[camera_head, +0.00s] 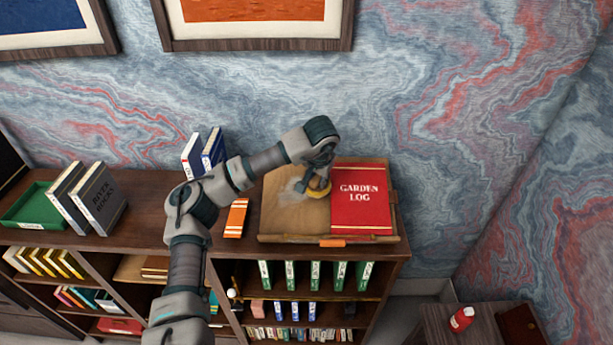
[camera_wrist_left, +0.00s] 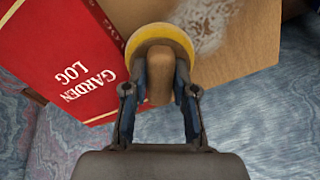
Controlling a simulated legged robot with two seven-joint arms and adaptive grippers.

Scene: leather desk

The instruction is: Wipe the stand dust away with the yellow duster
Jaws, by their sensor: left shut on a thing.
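The wooden stand (camera_head: 282,222) is on top of the bookcase, with the red Garden Log book (camera_head: 362,197) lying on its right part. Pale dust (camera_head: 293,190) lies on the stand's left part; it also shows in the left wrist view (camera_wrist_left: 205,25). My left gripper (camera_head: 318,183) is shut on the brown handle of the yellow duster (camera_head: 319,193). In the left wrist view the duster (camera_wrist_left: 160,34) is over the stand, between the book (camera_wrist_left: 65,60) and the dust. I cannot tell whether it touches the surface. My right gripper is not in view.
An orange book (camera_head: 236,218) lies left of the stand. Upright books (camera_head: 204,152) stand behind it, and a green tray (camera_head: 33,205) is at far left. An orange pencil-like item (camera_head: 332,243) is at the stand's front lip. A red bottle (camera_head: 461,319) stands on a lower table at right.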

